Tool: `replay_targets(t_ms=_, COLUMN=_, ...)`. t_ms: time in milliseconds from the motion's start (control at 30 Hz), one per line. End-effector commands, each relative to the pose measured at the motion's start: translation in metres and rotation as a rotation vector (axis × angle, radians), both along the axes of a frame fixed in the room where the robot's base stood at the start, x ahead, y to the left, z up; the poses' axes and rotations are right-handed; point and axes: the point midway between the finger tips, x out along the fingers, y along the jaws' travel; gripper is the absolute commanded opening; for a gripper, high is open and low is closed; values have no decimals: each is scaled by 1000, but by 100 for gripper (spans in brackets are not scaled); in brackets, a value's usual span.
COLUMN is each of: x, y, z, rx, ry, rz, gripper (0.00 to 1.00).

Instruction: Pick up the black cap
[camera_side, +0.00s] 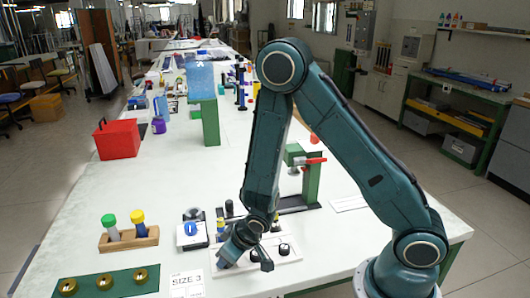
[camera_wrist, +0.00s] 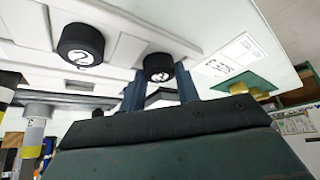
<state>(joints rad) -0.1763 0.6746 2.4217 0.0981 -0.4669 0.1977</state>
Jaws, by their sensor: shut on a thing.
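My gripper (camera_side: 245,262) is low over the white tray (camera_side: 225,268) near the table's front edge. In the wrist view its two blue fingers (camera_wrist: 161,90) stand on either side of a black cap (camera_wrist: 158,64) with a white numbered label, and they are shut on it. I cannot tell whether this cap touches the tray. A second black cap (camera_wrist: 81,44), labelled 2, sits on the tray to the left in the wrist view. In the side view a black cap (camera_side: 284,250) shows on the tray to the right of my gripper.
A SIZE 3 card (camera_side: 186,283) and a green strip with brass rings (camera_side: 105,284) lie to the left. A wooden block (camera_side: 128,240) holds green- and yellow-capped bottles. A green stand with a red handle (camera_side: 308,175) is behind the tray.

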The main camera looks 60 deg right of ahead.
Motion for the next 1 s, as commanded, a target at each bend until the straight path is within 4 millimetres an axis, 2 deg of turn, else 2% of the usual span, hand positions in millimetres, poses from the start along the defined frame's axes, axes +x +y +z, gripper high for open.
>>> replay_targets(t_ms=367, x=0, y=0, z=26, rx=1, ry=-3, rz=0, gripper=11)
replay_targets(t_ms=667, x=1, y=0, z=66, rx=1, ry=-6, rz=0, gripper=11)
replay_targets(t_ms=1000, x=1, y=0, z=121, rx=1, ry=-7, rz=0, gripper=11)
